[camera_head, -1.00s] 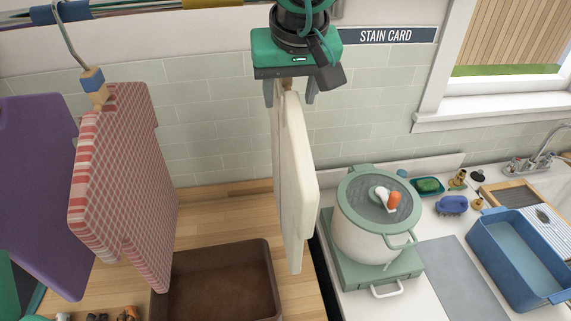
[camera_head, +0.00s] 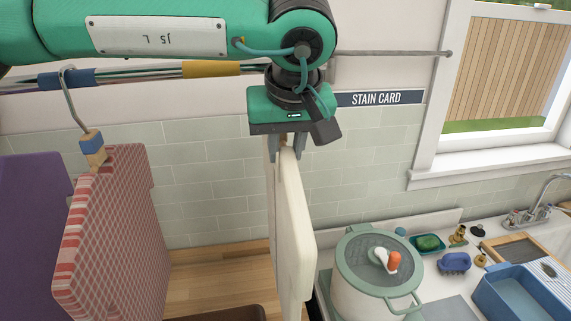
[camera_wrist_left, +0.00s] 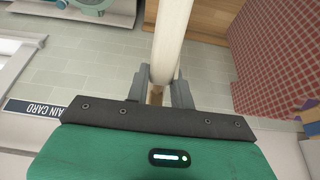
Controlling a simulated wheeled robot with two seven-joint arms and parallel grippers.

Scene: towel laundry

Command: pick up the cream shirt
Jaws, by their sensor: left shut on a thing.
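The cream shirt (camera_head: 292,225) hangs edge-on, a stiff flat shape, below my left gripper (camera_head: 288,150) in the head view. My left gripper is shut on its top, with the grey fingers on either side. In the left wrist view, the fingers (camera_wrist_left: 160,92) close around the top of the cream shirt (camera_wrist_left: 172,35). The lower end of the shirt runs past the bottom of the head view. My right gripper is not in view.
A red checked shirt (camera_head: 115,240) hangs from a hook on the left, beside a purple garment (camera_head: 30,225). A lidded pot (camera_head: 375,270) stands right of the cream shirt. A blue basin (camera_head: 525,295) is at far right. Wooden counter (camera_head: 215,285) shows between the shirts.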

